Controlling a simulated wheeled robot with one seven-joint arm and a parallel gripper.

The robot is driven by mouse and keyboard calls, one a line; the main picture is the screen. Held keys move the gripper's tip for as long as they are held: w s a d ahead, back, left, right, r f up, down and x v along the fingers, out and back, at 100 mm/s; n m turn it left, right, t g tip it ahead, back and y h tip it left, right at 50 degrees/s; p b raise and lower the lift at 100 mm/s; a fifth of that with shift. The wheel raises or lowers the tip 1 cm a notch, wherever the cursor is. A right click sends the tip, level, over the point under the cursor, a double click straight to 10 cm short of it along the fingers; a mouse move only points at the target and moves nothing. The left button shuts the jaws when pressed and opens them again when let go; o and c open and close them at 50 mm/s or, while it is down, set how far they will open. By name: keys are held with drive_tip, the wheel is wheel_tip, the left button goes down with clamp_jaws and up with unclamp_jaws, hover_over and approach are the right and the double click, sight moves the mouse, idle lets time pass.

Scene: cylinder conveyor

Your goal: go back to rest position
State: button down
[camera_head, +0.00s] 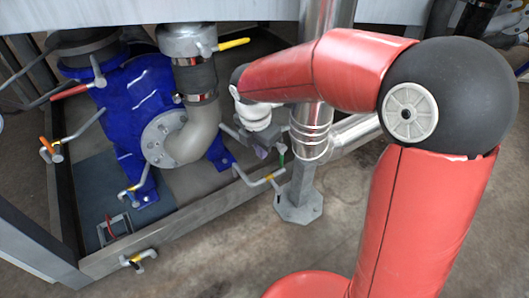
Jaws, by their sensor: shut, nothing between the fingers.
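My red arm with a black elbow rises at the right and reaches left across the view. My gripper (262,151), small and grey below a white wrist, hangs in front of a shiny vertical pipe's left side, over the metal frame's edge. It is shut, and I see nothing held in it. Its fingertips are small and partly hard to make out. A small valve with a green handle (282,152) shows close beside it in the picture; I cannot tell whether they touch.
A blue pump (145,95) with a grey elbow pipe (195,135) stands at the left inside a metal frame (160,236). Valves with red, orange and yellow (234,43) handles surround it. The vertical pipe (312,110) stands behind my forearm. Open floor (235,255) lies in front.

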drive_tip(key=shift+s+r, duration=0.1)
drive_tip(key=shift+r, duration=0.25)
drive_tip(key=s+d+r+m+t+p, duration=0.2)
drive_tip(key=s+d+r+m, duration=0.5)
drive_tip(key=m, duration=0.6)
drive_tip(key=s+d+r+m+t+y+p, duration=0.1)
drive_tip(key=s+d+r+m, duration=0.6)
drive_tip(key=m, duration=0.7)
drive_tip(key=s+d+t+p, duration=0.1)
drive_tip(key=s+d+p, duration=0.1)
drive_tip(key=s, duration=0.2)
drive_tip(key=shift+s+d+r, duration=0.2)
drive_tip(key=shift+s+d, duration=0.1)
drive_tip(key=shift+s, duration=0.05)
drive_tip(key=c, duration=2.1)
unclamp_jaws()
